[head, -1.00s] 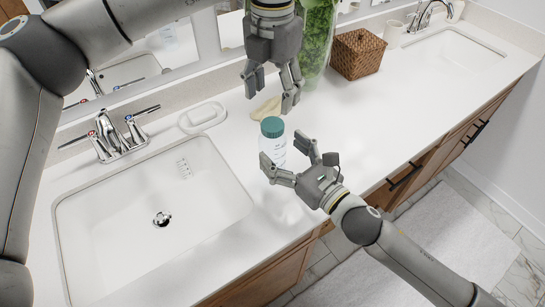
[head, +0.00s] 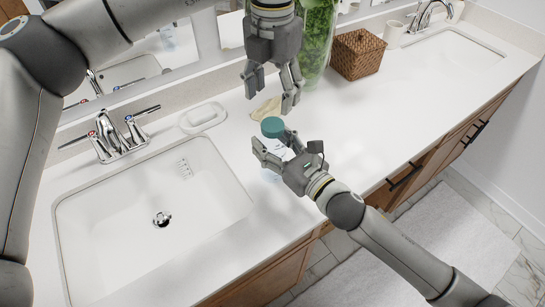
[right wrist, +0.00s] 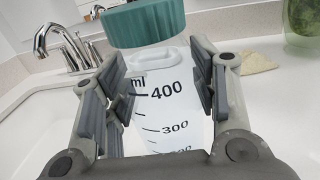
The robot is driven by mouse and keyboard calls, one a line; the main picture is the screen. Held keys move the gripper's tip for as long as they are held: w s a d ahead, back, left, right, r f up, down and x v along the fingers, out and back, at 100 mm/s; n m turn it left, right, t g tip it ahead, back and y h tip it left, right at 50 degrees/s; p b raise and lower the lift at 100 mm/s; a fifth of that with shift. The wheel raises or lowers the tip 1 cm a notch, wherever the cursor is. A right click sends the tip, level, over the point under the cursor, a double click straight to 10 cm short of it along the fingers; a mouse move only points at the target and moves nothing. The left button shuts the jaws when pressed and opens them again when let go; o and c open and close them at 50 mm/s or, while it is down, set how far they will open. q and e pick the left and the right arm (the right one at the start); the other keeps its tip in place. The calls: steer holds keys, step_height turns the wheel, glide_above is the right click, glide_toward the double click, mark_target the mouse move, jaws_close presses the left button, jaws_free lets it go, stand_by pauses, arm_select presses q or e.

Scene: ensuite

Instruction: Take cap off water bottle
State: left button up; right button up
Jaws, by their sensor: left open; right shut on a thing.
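The water bottle (right wrist: 165,105) is pale and see-through, with dark volume marks. It stands upright on the counter by the sink's right edge. Its teal cap (head: 272,127) sits at its top; it also shows in the right wrist view (right wrist: 145,24). My right gripper (head: 275,148) is shut on the bottle's body below the cap, one finger on each side, and hides most of the body in the head view. My left gripper (head: 270,95) is open and empty, pointing down above and slightly behind the cap in the head view.
A sink (head: 110,235) with a faucet (head: 112,138) lies left of the bottle. A white soap dish (head: 202,117) and a beige cloth (head: 266,108) lie behind. A green-filled vase (head: 316,45) and wicker basket (head: 358,54) stand back right. The counter right of the bottle is clear.

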mark_target(273, 124)
jaws_close()
arm_select(q)
steer(key=m, duration=0.8)
steer(key=shift+m, duration=0.3)
steer(key=m, duration=0.3)
steer(key=shift+m, duration=0.3)
steer(key=m, duration=1.3)
steer(key=shift+m, duration=0.3)
steer(key=m, duration=0.9)
steer(key=shift+m, duration=0.3)
steer(key=shift+f+m, duration=0.3)
step_height(273, 124, down, 8)
steer(key=shift+r, duration=0.25)
steer(key=shift+c, duration=0.3)
